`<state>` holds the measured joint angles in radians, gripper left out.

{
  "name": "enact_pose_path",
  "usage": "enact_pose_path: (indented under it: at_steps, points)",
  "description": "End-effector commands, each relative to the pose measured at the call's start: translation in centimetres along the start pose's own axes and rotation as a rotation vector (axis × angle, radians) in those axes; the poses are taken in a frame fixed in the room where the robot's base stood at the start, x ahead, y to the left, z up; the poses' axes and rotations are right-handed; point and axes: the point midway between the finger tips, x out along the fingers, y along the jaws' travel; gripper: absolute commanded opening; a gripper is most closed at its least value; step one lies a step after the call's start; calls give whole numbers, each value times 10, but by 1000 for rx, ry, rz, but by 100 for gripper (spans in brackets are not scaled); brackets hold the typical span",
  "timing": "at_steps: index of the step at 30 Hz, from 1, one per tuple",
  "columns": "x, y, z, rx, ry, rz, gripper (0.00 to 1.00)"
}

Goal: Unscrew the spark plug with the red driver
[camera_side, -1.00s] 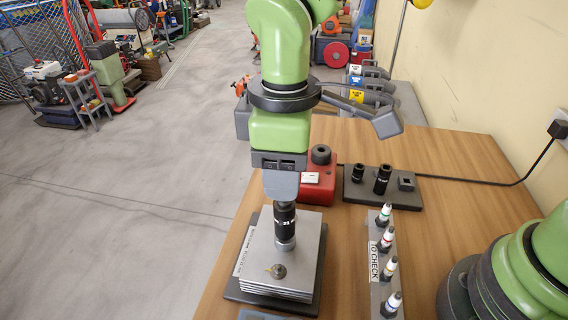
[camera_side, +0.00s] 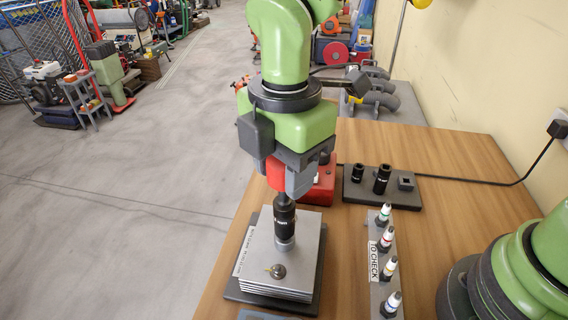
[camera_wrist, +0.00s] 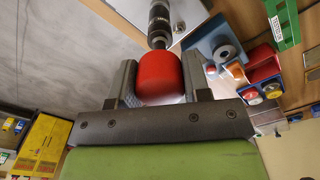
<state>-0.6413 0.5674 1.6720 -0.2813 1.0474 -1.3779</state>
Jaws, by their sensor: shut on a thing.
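My gripper (camera_side: 289,178) is shut on the red driver (camera_side: 275,172), which points down at the engine block. In the wrist view the driver's red handle (camera_wrist: 158,78) sits between the two grey fingers. A black socket (camera_side: 285,218) is on the driver's lower end and stands upright over a metal collar on the finned grey block (camera_side: 262,250). The spark plug inside the socket or collar is hidden. A small round fitting with a brass tip (camera_side: 277,271) sits on the block in front of the socket.
A rail marked "TO CHECK" (camera_side: 373,268) holds several spark plugs to the right. A dark socket tray (camera_side: 352,196) with black sockets (camera_side: 382,180) lies behind it. A red box (camera_side: 318,190) stands behind the block.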

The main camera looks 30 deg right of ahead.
Motion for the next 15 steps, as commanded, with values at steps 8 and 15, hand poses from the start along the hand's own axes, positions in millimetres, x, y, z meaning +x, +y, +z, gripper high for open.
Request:
enact_pose_path:
  at_steps: [8, 15]
  points:
    - [4, -3, 1, -22, -8, -17, 32]
    - [2, -2, 1, -20, -6, -13, 1]
